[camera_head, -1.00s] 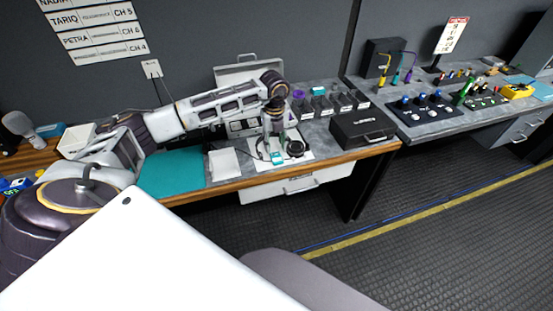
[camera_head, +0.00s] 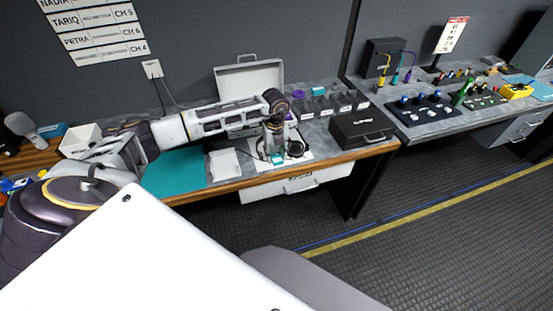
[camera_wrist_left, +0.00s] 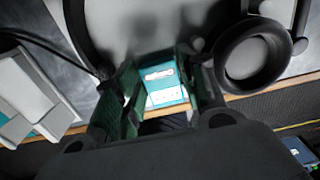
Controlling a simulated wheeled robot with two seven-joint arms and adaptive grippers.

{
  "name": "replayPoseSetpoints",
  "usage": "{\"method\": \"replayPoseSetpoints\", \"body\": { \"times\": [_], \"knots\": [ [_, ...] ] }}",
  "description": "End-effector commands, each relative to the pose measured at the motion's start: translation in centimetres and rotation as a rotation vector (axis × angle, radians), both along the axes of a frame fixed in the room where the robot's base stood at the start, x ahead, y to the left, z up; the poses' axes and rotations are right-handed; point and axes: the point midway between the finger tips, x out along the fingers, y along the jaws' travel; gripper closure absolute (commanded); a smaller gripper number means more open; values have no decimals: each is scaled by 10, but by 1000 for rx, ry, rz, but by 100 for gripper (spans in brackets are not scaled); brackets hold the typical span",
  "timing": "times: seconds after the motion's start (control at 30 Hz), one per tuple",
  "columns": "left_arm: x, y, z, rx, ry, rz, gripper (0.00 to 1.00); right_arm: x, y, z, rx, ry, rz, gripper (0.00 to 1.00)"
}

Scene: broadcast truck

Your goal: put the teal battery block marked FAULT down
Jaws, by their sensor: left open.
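The teal battery block (camera_head: 278,160) sits on a white sheet (camera_head: 262,164) near the front edge of the workbench. In the left wrist view the block (camera_wrist_left: 167,94) shows a teal face with a pale label, between the fingers. The label is too small to read as FAULT. My left gripper (camera_head: 276,150) points down over the block. In the left wrist view its two fingers (camera_wrist_left: 163,106) stand apart, one on each side of the block. Whether either finger touches it I cannot tell. My right gripper is not in view.
Black headphones (camera_head: 295,148) lie close to the right of the gripper. A white box (camera_head: 224,163) stands to the left, beside a teal mat (camera_head: 175,176). An open case (camera_head: 248,80) is behind. A black case (camera_head: 362,130) stands to the right.

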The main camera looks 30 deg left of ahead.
Motion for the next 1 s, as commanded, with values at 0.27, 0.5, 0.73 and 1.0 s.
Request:
{"method": "replayPoseSetpoints", "body": {
  "times": [0.27,0.5,0.73,1.0],
  "knots": [
    [0,0,0,0,0,0,69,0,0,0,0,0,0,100],
    [0,0,0,0,0,0,92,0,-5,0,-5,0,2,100],
    [0,0,3,-1,-1,0,92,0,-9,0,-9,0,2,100],
    [1,0,24,-1,-3,0,92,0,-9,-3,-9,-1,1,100]
  ]
}}
